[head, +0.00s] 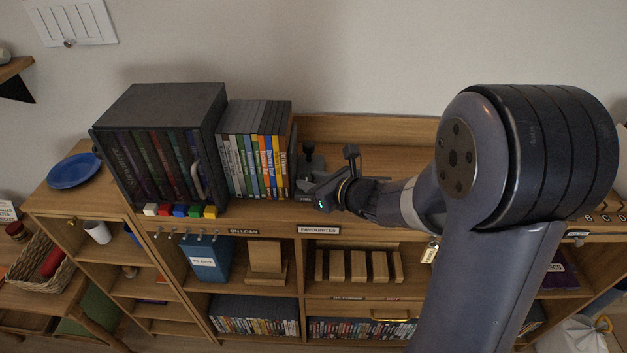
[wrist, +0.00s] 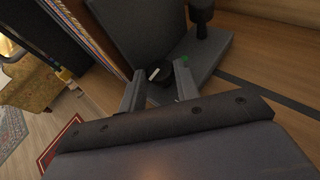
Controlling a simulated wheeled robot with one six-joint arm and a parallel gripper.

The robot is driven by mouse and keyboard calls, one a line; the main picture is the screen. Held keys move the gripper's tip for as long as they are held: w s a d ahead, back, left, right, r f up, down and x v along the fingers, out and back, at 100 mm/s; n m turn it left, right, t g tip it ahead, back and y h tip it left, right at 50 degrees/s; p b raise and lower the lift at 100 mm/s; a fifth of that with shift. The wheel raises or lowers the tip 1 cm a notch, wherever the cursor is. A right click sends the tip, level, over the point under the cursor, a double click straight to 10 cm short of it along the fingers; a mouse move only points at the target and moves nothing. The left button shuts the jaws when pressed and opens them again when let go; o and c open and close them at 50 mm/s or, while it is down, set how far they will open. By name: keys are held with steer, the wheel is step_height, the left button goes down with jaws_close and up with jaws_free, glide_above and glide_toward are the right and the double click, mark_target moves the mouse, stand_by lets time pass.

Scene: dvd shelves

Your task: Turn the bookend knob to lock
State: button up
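The grey bookend (head: 318,172) stands on the shelf top at the right end of the DVD row. In the wrist view its upright plate (wrist: 150,30) and flat base (wrist: 212,58) show. A dark round knob (wrist: 160,77) with a white pointer mark sits low on it, with a green mark (wrist: 184,60) to its right. My gripper (head: 322,197) is at the bookend. In the wrist view my gripper (wrist: 159,72) is open, with one finger on each side of the knob and small gaps visible. I cannot tell whether either finger touches it.
A row of DVDs (head: 256,150) stands left of the bookend, beside a dark disc case (head: 160,140). A black post (wrist: 202,12) rises from the bookend base. Coloured blocks (head: 180,211) line the front edge. The shelf top right of the bookend is partly hidden by my arm.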

mark_target(309, 176)
steer(key=shift+c, duration=0.9)
steer(key=n+g, duration=0.1)
steer(key=n+g+y+p, duration=0.1)
steer(key=y+p, duration=0.1)
steer(key=shift+w+d+r+n+g, duration=0.15)
steer(key=shift+w+d+n+g, duration=0.15)
steer(key=shift+n+g, duration=0.1)
steer(key=n+g+y+p, duration=0.1)
steer(key=n+g, duration=0.1)
steer(key=n+g+y+p, duration=0.1)
steer(key=n+g, duration=0.1)
steer(key=shift+w+d+g, duration=0.1)
steer(key=shift+w+g, duration=0.2)
steer(key=shift+w, duration=0.1)
steer(key=n+g, duration=0.2)
steer(key=w+n+g+p, duration=0.1)
steer(key=n+g, duration=0.2)
steer(key=shift+w+a+n+g+h+p, duration=0.2)
steer(key=shift+n+g+h+p, duration=0.25)
steer(key=shift+n+g, duration=0.8)
steer(key=shift+w+a+n+g+h+p, duration=0.15)
steer(key=shift+n+g+h+p, duration=0.3)
steer(key=shift+n+g, duration=0.8)
steer(key=shift+g, duration=0.3)
